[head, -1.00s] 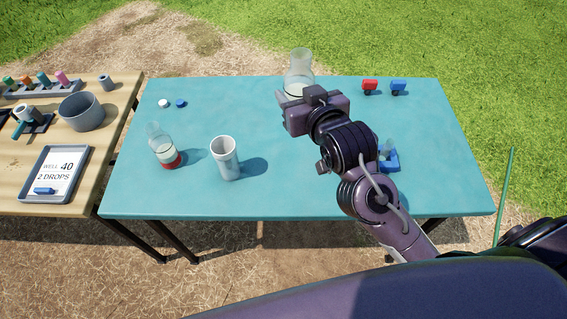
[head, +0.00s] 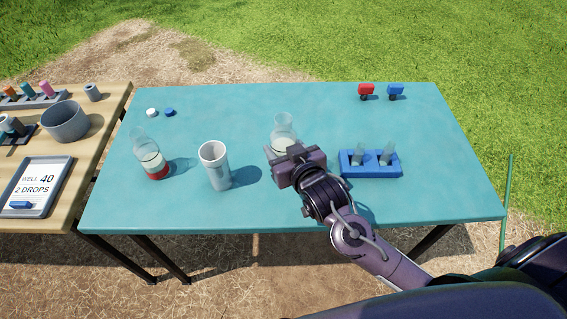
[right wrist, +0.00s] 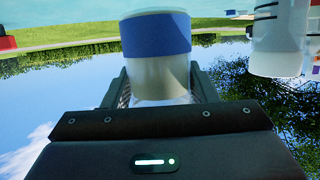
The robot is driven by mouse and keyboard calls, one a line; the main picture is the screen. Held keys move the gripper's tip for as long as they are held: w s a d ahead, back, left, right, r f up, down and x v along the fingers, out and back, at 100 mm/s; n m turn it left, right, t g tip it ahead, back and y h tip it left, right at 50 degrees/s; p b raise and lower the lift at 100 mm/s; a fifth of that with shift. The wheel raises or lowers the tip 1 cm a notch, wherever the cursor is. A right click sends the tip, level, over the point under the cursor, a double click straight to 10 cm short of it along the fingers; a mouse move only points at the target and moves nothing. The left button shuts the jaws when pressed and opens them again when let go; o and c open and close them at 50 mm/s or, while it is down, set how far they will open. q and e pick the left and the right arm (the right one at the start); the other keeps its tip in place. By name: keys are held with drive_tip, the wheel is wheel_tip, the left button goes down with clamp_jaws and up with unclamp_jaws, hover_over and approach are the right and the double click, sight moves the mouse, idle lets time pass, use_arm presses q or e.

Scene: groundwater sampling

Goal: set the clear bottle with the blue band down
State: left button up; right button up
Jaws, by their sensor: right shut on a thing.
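My right gripper (head: 287,157) is shut on the clear bottle with the blue band (head: 284,128), at the middle of the teal table. In the head view the gripper hides the lower part of the bottle. In the right wrist view, which is upside down, the blue band (right wrist: 157,35) shows just beyond the fingers (right wrist: 160,88). The bottle looks about upright; I cannot tell whether its base touches the table (head: 245,105). My left gripper is not in view.
A blue rack with tubes (head: 370,163) is close on the right. Two caps (head: 161,112) lie at back left. The back middle is clear.

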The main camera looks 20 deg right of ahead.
drive_tip(key=shift+f, duration=2.75)
drive_tip(key=shift+f, duration=0.1)
drive_tip(key=o, duration=1.1)
drive_tip(key=shift+f, duration=0.1)
drive_tip(key=shift+r, duration=0.2)
drive_tip(key=v, duration=1.2)
